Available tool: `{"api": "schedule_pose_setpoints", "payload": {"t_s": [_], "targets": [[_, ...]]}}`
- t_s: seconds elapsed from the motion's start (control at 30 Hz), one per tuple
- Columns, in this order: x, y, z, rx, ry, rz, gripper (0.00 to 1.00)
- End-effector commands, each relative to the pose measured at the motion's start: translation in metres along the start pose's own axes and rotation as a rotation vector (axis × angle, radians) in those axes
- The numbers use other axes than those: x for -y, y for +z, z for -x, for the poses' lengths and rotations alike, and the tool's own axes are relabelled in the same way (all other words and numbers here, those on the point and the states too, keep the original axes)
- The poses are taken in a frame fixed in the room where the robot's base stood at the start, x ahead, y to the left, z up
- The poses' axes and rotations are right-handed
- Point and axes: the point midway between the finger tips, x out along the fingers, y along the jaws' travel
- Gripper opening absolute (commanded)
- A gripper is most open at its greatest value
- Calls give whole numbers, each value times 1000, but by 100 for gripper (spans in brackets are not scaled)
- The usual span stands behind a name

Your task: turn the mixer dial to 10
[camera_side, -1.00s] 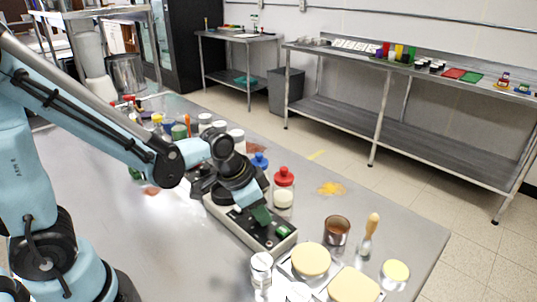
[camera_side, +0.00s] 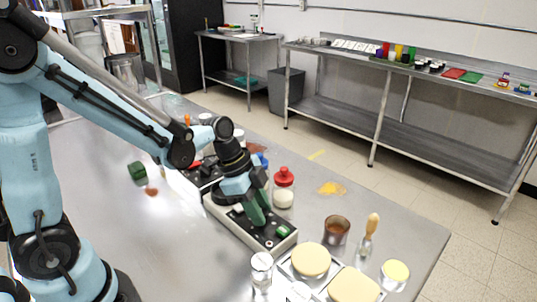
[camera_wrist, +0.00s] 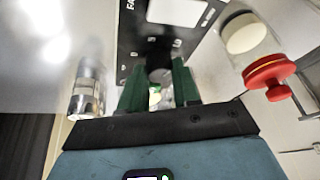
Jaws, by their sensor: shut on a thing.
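The mixer (camera_side: 226,219) is a long, pale box with a black top panel, lying on the steel table. My gripper (camera_side: 261,222) points down at the middle of that panel, its green fingers close together. In the wrist view the gripper (camera_wrist: 159,92) has a green finger on each side of a small silvery, round part, which I take to be the dial (camera_wrist: 159,75). The fingers are shut on it. The black panel (camera_wrist: 130,45) shows a white label and small markings. The dial's pointer and number cannot be read.
A red-capped jar (camera_side: 284,190) stands close behind the mixer. A glass shaker (camera_side: 261,270) is in front of its right end. Trays with pale rounds (camera_side: 311,260), a brown cup (camera_side: 336,230) and a brush (camera_side: 370,228) are to the right. The table's left part is mostly clear.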

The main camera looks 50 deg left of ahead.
Motion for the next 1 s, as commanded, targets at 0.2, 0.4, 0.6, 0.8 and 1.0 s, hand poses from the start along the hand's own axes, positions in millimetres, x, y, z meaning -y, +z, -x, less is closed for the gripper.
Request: {"api": "schedule_pose_setpoints", "payload": {"t_s": [0.2,0.4,0.6,0.8,1.0], "targets": [[2,1,0,3,2,-19,1],[2,1,0,3,1,-19,1],[2,1,0,2,1,-18,45],[1,0,0,1,4,-18,56],[1,0,1,0,5,-18,56]]}}
